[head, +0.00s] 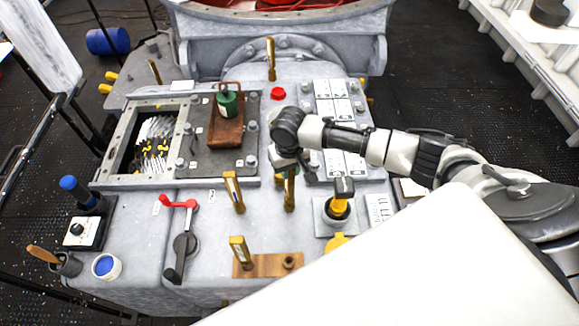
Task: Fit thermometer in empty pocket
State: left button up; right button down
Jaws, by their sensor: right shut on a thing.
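My right gripper (287,164) is shut on a brass-coloured thermometer (290,191), which hangs upright below the fingers. Whether its lower end touches the grey housing I cannot tell. A brown plate (265,269) lies nearer the front. A similar brass thermometer (240,252) stands at its left end, and a short round pocket (289,262) with an open top is at its right end. The pocket is below the held thermometer in the picture, apart from it. Another brass thermometer (233,191) stands left of the held one. My left gripper is out of view.
A red-handled lever (180,203) is on the left. A black-and-yellow fitting (340,203) is right of the gripper. A blue-filled pot (106,266) is front left.

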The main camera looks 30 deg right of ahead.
jog(key=shift+f+b, duration=0.35)
jog(key=shift+f, duration=0.6)
jog(key=c, duration=0.9)
grip_release()
notch_tip(320, 180, up, 11)
jog(key=shift+f+b, duration=0.1)
jog(key=shift+b, duration=0.65)
